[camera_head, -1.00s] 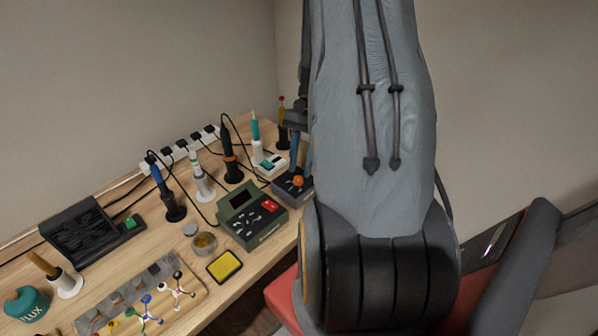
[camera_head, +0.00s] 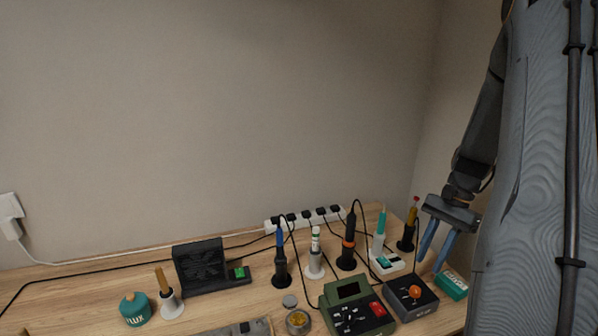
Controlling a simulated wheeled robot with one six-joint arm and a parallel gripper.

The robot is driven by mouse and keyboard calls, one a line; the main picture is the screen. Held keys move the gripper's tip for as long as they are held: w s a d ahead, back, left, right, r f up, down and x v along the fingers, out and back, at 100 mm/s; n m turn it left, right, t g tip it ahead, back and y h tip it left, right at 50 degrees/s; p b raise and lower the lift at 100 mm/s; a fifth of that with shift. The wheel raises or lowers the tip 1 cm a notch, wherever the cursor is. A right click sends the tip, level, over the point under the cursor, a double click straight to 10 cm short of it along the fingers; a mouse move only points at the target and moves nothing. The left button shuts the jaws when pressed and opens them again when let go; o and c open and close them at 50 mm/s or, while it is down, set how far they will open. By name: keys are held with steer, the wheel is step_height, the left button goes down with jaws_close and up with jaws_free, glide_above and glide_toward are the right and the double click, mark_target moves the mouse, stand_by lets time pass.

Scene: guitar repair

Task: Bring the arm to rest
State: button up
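My arm (camera_head: 540,170) fills the right side of the head view, with a large grey link in front and a darker link behind it. My gripper (camera_head: 431,264) hangs from the darker link, its two blue fingers pointing down and apart. Nothing shows between the fingers. In the picture it lies above and between a dark box with an orange knob (camera_head: 412,294) and a small green box (camera_head: 452,283). I cannot tell how high it is above the bench. Part of the arm is cut off by the frame's edge.
The wooden workbench (camera_head: 75,292) runs along the wall. It bears several soldering tools in stands, a green control unit (camera_head: 352,308), a black fan box (camera_head: 200,262), a teal flux jar (camera_head: 135,309) and a white power strip (camera_head: 290,222). Cables cross the back.

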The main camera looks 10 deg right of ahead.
steer(key=s+a+r+n+t+h, duration=0.1)
steer(key=s+a+r+n+h, duration=0.1)
steer(key=a+n, duration=0.5)
steer(key=s+a+r+n+t+h, duration=0.2)
steer(key=a+n, duration=0.5)
steer(key=a, duration=1.3)
steer(key=shift+s+a+r+n, duration=0.3)
steer(key=shift+r+n, duration=0.1)
steer(key=shift+r, duration=0.5)
